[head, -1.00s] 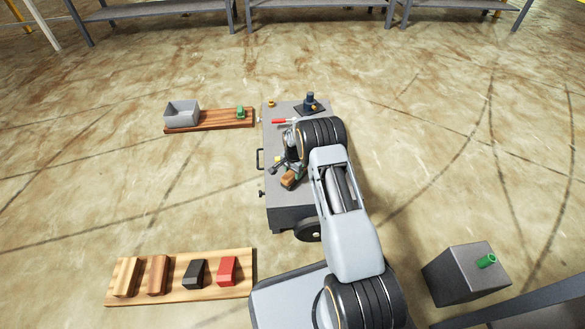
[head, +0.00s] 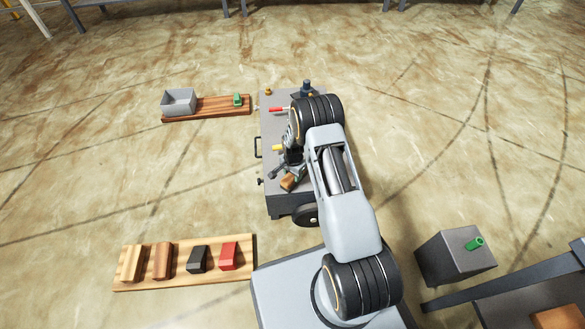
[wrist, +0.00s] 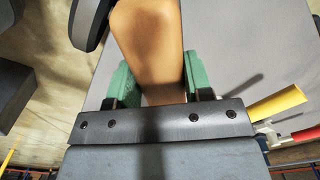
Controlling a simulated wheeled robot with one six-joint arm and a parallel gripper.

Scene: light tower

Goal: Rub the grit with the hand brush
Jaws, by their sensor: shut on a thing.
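My gripper (head: 296,172) is over the grey cart top (head: 283,200). It also shows in the wrist view (wrist: 152,82), with its green fingers shut on either side of a smooth tan-brown piece. I take this piece for the hand brush (wrist: 148,35); its orange-brown end also shows in the head view (head: 288,183), low over the cart's near part. Its bristles are hidden from view. I cannot make out any grit on the cart top. Whether the brush touches the surface cannot be told.
A red-handled tool (head: 276,110) and a dark blue knob (head: 307,87) are at the cart's far end. A yellow cylinder (wrist: 278,104) lies beside my gripper. Left are a board with a grey bin (head: 179,102) and a board with several blocks (head: 184,284). A grey box (head: 448,262) stands right.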

